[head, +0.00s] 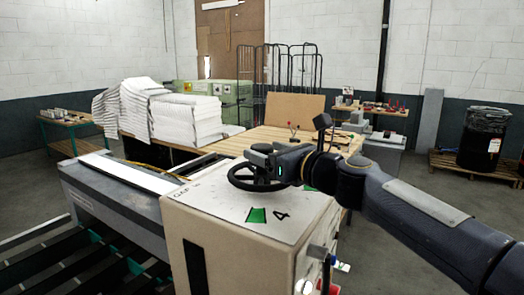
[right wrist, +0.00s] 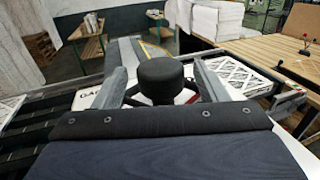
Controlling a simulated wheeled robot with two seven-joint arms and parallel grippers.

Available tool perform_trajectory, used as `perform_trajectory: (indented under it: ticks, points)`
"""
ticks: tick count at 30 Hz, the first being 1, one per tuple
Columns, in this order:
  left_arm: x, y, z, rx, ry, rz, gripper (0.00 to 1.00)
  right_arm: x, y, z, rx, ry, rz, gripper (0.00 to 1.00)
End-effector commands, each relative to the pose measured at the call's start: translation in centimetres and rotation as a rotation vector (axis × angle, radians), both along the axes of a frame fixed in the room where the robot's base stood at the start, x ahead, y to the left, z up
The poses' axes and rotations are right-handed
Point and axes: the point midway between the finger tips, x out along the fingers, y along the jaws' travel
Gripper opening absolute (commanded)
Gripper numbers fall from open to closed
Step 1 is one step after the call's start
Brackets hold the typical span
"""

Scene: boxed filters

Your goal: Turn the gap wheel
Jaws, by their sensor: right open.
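The gap wheel (head: 255,187) is a black handwheel lying flat on top of the cream machine box (head: 215,218), beside lettering that starts "GAP". My right gripper (head: 262,155) comes in from the right and is at the wheel, covering part of it. In the right wrist view, the wheel's round black knob (right wrist: 160,78) stands between the two open fingers of my right gripper (right wrist: 161,88), with gaps seen on both sides. Part of the rim and spokes shows behind the knob. My left gripper is not in view.
A wooden table (head: 230,144) with white stacks (head: 185,120) stands behind. Dark conveyor bars (head: 60,260) lie at lower left. Open floor is at right.

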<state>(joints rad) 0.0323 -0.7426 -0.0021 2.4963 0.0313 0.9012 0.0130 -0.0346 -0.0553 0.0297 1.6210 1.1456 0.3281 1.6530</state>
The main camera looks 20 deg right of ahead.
Motion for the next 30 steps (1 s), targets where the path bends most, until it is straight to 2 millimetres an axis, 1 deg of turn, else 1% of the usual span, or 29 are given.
perform_trajectory:
  ticks: [1,3,6,10,14,30]
  points:
    - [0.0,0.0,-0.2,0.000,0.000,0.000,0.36,-1.0,-0.5,0.0,-0.001,-0.003,-0.004,0.66]
    - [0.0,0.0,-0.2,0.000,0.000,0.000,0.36,-2.2,-1.0,0.0,0.000,-0.002,-0.003,0.66]
    - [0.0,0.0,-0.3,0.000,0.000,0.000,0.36,-3.5,-1.5,0.0,0.000,-0.002,-0.003,0.66]
    - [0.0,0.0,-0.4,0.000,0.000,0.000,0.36,-4.7,-1.9,0.0,-0.001,0.000,-0.002,0.66]
    - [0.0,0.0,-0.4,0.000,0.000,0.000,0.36,-5.0,-2.1,0.0,0.000,0.000,-0.001,0.66]
    - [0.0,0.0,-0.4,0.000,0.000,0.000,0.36,-5.0,-2.0,0.0,0.000,0.000,0.000,0.66]
